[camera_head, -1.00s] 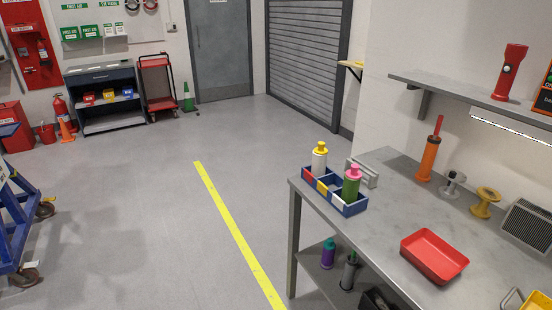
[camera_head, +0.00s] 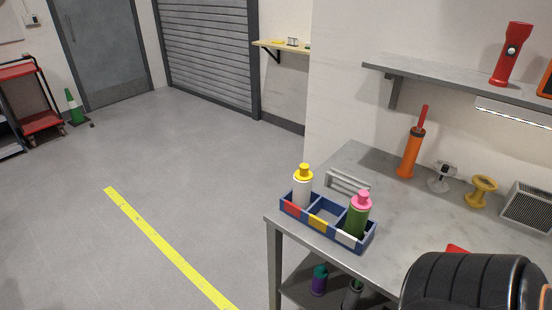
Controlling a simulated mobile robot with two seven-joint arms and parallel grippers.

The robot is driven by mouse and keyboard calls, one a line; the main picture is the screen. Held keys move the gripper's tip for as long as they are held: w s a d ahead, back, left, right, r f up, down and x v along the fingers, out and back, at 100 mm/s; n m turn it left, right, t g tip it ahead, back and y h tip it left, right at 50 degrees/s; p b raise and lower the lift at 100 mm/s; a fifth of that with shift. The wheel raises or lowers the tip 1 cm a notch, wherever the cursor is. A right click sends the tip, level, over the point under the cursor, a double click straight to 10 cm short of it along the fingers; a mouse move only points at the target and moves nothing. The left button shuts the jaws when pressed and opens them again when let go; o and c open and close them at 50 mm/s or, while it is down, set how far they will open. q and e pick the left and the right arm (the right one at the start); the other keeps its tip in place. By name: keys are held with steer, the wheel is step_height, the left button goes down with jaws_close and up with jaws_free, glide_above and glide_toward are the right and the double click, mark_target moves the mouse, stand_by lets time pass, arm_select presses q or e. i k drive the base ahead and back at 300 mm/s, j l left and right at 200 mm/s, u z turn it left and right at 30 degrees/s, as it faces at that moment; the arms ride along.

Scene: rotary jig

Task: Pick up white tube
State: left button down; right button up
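A white tube with a yellow cap (camera_head: 303,187) stands upright in the left, red-labelled compartment of a blue compartment box (camera_head: 318,227) on the workbench. A green tube with a pink cap (camera_head: 358,215) stands upright in the right, white-labelled compartment. The middle, yellow-labelled compartment looks empty. The lower parts of both tubes are hidden by the box walls. A black ribbed part of my own arm shows at the lower right. Neither of my grippers shows.
The workbench (camera_head: 395,225) also holds an orange cylinder tool (camera_head: 410,152), a clear spool (camera_head: 440,177) and a yellow spool (camera_head: 480,190). A wall shelf (camera_head: 450,75) with a red flashlight (camera_head: 511,54) hangs above. The floor left of the bench is clear.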

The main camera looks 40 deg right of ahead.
mark_target(301, 191)
steer(key=i+j+z, duration=0.1)
steer(key=i+z, duration=0.35)
steer(key=i+j+z, duration=0.3)
steer(key=i+z, duration=0.15)
steer(key=i+j+z, duration=0.15)
steer(key=z, duration=0.2)
steer(key=i+j+z, duration=0.2)
steer(key=z, duration=0.15)
steer(key=i+j+z, duration=0.15)
steer(key=j+z, duration=0.2)
steer(key=l, duration=0.1)
